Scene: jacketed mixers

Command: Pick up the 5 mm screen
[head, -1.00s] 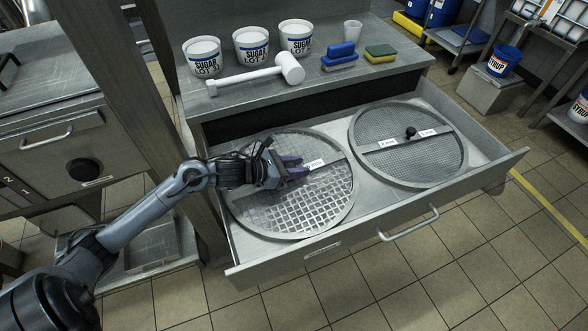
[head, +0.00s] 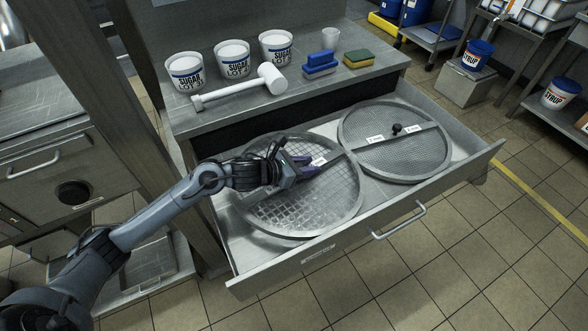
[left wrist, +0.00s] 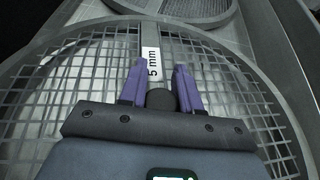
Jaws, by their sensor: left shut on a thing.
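The 5 mm screen (head: 318,208) is a round metal sieve with a coarse square mesh, a crossbar and a dark knob. It is at the left part of the open drawer, and its raised rim suggests it is slightly above the drawer floor. Its "5 mm" label shows in the left wrist view (left wrist: 152,62). My left gripper (head: 303,165) has its purple fingers shut around the knob (left wrist: 162,101) at the middle of the crossbar. The fingers hide part of the knob. My right gripper is not in view.
A finer-mesh screen (head: 375,158) with a black knob lies in the drawer's right part. The drawer (head: 345,252) has raised walls. The counter above holds sugar tubs (head: 232,62), a white mallet (head: 240,88), a blue brush (head: 320,66), a sponge (head: 358,59) and a cup (head: 330,38).

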